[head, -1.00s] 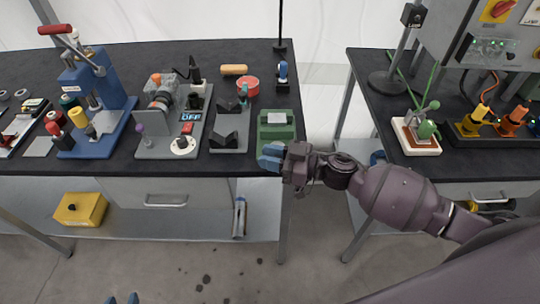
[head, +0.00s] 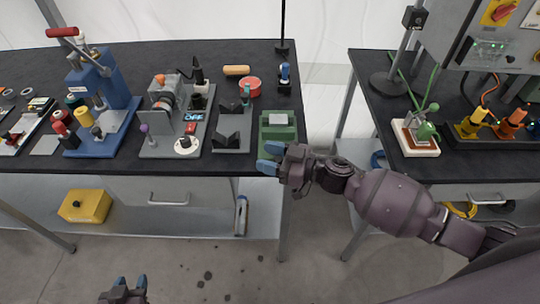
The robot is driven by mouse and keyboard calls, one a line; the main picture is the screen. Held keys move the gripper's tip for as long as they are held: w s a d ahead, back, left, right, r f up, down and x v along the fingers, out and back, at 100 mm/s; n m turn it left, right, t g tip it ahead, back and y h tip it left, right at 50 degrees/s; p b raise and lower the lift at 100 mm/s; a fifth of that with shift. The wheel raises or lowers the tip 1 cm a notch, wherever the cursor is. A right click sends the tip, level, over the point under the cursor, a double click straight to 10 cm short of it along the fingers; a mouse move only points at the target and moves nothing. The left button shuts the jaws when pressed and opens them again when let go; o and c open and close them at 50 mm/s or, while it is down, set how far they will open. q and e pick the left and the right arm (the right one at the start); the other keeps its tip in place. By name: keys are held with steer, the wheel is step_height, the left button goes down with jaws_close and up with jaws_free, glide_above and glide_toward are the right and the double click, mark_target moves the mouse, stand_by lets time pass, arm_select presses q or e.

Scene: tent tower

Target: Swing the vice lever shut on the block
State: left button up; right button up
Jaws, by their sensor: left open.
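A grey fixture (head: 232,148) with two dark notched jaws (head: 231,118) stands on the left bench and looks like the vice. A small teal-tipped lever (head: 246,94) stands upright at its back right. Right of it is a green holder (head: 277,145) with a pale grey block (head: 278,119) on top. I cannot tell whether anything sits between the dark jaws. My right gripper (head: 269,158) is open and empty at the front edge of the green holder, fingers pointing left. My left gripper (head: 129,281) is open and empty, low in front of the bench.
Left of the fixture stand a motor-like device (head: 165,95) and a blue press (head: 97,90). A red round tin (head: 249,86) and a blue-topped tool (head: 285,75) are behind. A gap separates the benches.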

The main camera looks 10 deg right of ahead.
steer(key=shift+d, duration=0.1)
steer(key=v, duration=1)
steer(key=shift+s+d, duration=0.25)
steer(key=shift+d, duration=0.05)
steer(key=shift+f, duration=0.1)
